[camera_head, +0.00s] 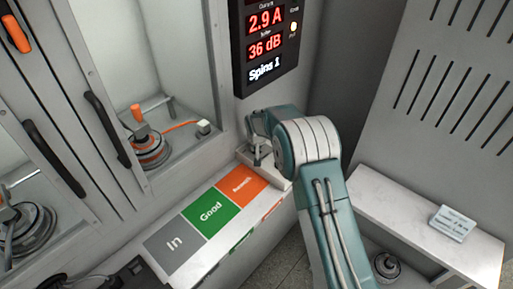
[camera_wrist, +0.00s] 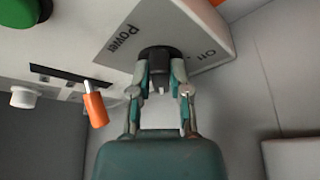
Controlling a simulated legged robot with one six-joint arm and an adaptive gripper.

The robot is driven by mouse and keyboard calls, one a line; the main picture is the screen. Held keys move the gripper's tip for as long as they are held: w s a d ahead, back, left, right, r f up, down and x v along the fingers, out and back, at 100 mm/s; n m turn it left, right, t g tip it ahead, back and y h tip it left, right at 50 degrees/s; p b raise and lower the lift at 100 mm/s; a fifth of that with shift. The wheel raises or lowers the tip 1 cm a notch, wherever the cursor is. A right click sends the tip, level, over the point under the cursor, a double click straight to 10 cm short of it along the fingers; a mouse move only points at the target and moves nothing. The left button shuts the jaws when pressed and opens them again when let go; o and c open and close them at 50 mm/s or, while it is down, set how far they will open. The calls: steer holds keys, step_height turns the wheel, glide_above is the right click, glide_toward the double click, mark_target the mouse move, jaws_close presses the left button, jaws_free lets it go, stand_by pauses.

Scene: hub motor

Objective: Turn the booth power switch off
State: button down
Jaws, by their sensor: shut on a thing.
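The power switch is a black rotary knob (camera_wrist: 161,54) on a pale box (camera_wrist: 205,28) in the wrist view. The box is marked "Power" on one side and has a second short label, which reads upside down and looks like "Off", on the other. My gripper (camera_wrist: 161,82) has its two fingers shut on the knob, one on each side. The knob's pointer direction is partly hidden by the fingers. In the head view my gripper (camera_head: 259,150) reaches down at the right end of the bench; my arm hides most of the box and the knob there.
Grey "In", green "Good" (camera_head: 211,212) and orange pads line the bench. A hub motor (camera_head: 148,152) sits in the booth. A side shelf (camera_head: 420,225) holds a small card (camera_head: 453,223). An orange-handled lever (camera_wrist: 95,105) hangs near my gripper.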

steer(key=shift+n, duration=0.4)
steer(key=n, duration=0.1)
steer(key=n+y, duration=0.1)
steer(key=n, duration=0.1)
steer(key=shift+w+d+n+y, duration=0.1)
steer(key=shift+d+n+y, duration=0.2)
steer(key=n, duration=0.1)
steer(key=n+g+y, duration=0.1)
steer(key=n, duration=0.2)
steer(key=shift+w+d+g, duration=0.2)
steer(key=shift+d+g, duration=0.05)
steer(key=shift+g, duration=0.05)
steer(key=n, duration=0.1)
steer(key=n+g, duration=0.1)
steer(key=n, duration=0.1)
steer(key=n+y, duration=0.1)
steer(key=n, duration=0.1)
steer(key=shift+w+d+f+g, duration=0.1)
steer(key=shift+w+d+g, duration=0.05)
steer(key=shift+w+g, duration=0.2)
steer(key=shift+w+n+g, duration=0.15)
steer(key=shift+n+g, duration=0.25)
steer(key=shift+n, duration=0.7)
steer(key=shift+w+n+g, duration=0.15)
steer(key=shift+n+g, duration=0.2)
steer(key=shift+n, duration=0.75)
steer(key=shift+d, duration=0.1)
steer(key=c, duration=0.6)
jaws_free()
steer(key=shift+w, duration=0.1)
